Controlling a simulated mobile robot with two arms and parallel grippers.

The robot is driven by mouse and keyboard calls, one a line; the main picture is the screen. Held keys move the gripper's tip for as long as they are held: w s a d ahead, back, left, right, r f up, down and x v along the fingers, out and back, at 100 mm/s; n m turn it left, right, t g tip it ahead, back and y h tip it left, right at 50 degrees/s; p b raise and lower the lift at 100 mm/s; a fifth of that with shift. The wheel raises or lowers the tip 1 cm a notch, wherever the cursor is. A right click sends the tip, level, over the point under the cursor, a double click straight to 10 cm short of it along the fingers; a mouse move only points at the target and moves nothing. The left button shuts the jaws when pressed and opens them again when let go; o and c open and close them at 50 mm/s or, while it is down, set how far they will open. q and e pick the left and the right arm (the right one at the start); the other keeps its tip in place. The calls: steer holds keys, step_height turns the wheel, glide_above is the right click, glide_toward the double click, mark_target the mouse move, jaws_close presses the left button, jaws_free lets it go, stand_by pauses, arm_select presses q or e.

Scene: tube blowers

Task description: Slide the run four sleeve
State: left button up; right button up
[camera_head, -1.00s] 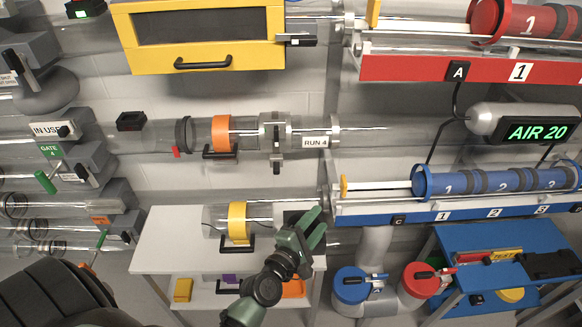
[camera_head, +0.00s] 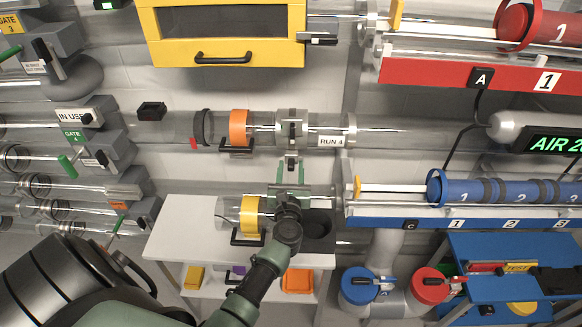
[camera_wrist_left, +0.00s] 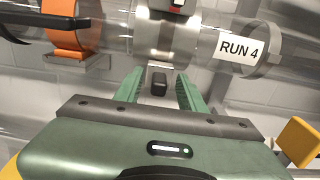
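The run four tube crosses the head view, marked by a white RUN 4 label (camera_head: 331,141). A metal sleeve (camera_head: 291,127) sits around this tube just left of the label, and it also shows in the left wrist view (camera_wrist_left: 167,35). A small dark handle (camera_wrist_left: 158,83) hangs below the sleeve. My green left gripper (camera_head: 290,162) points up just below the sleeve. Its two fingers (camera_wrist_left: 158,88) are open, with the dark handle showing between them; contact cannot be told. My right gripper is not in view.
An orange collar (camera_head: 238,127) on a bracket is left of the sleeve. A yellow-collared canister (camera_head: 250,214) stands on the white table (camera_head: 185,232) below. A yellow cabinet (camera_head: 226,52) is above, and a blue rail (camera_head: 470,222) is to the right.

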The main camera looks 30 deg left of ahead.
arm_select(q)
steer(key=shift+w+a, duration=0.15)
jaws_close()
stand_by(1.4)
